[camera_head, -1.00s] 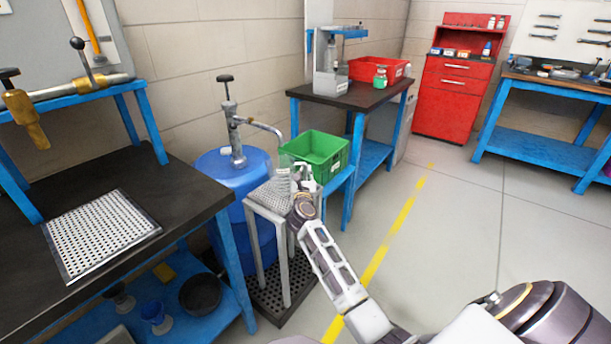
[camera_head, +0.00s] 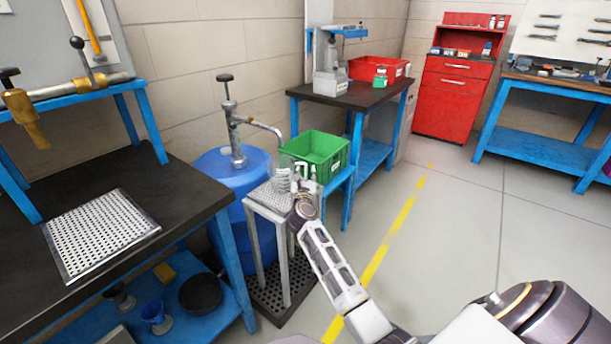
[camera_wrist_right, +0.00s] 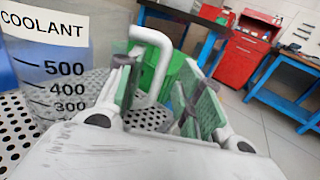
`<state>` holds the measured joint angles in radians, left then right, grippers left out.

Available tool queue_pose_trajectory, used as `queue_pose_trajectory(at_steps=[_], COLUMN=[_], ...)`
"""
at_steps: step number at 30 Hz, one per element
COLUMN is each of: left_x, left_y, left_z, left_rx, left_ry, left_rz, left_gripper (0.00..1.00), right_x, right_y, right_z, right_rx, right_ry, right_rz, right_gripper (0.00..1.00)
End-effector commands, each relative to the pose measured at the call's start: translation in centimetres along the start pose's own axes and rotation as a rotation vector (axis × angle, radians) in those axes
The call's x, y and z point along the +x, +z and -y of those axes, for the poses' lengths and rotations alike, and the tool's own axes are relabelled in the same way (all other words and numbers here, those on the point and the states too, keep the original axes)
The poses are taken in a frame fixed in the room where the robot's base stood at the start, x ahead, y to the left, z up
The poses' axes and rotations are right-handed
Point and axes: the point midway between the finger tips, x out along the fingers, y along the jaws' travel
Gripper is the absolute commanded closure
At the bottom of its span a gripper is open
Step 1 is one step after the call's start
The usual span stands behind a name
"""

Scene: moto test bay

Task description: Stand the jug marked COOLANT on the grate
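The clear jug marked COOLANT (camera_head: 282,181) is upright at the small stand's perforated grate top (camera_head: 262,203), beside the pump spout. In the right wrist view the jug (camera_wrist_right: 50,72) fills the left side, with its label and volume marks facing me. Its white handle (camera_wrist_right: 163,62) lies between the spread green-padded fingers of my right gripper (camera_wrist_right: 165,98), closer to the left finger, with a gap to the right one. My right gripper (camera_head: 303,184) is open at the handle. The jug's base is partly hidden. My left gripper is out of view.
A blue drum (camera_head: 213,168) with a hand pump stands behind the stand. A green crate (camera_head: 330,160) is close behind my right gripper. A perforated plate (camera_head: 98,235) lies on the left workbench. The floor at right is clear.

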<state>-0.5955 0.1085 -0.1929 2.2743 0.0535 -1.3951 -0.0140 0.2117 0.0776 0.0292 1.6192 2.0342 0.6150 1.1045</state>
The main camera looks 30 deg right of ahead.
Motion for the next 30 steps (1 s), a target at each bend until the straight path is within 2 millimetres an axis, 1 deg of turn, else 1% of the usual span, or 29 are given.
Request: queue_pose_trajectory(at_steps=[8, 30], left_x=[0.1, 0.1], left_y=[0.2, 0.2], left_z=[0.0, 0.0], left_rx=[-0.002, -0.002], left_ry=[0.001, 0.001], left_rz=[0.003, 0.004], left_gripper=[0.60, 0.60], right_x=[-1.9, -9.8], right_y=[-0.1, -0.1], right_z=[-0.1, 0.0], right_rx=[0.000, 0.001], right_ry=[0.001, 0.000], right_rz=[-0.001, -0.002], right_gripper=[0.64, 0.64])
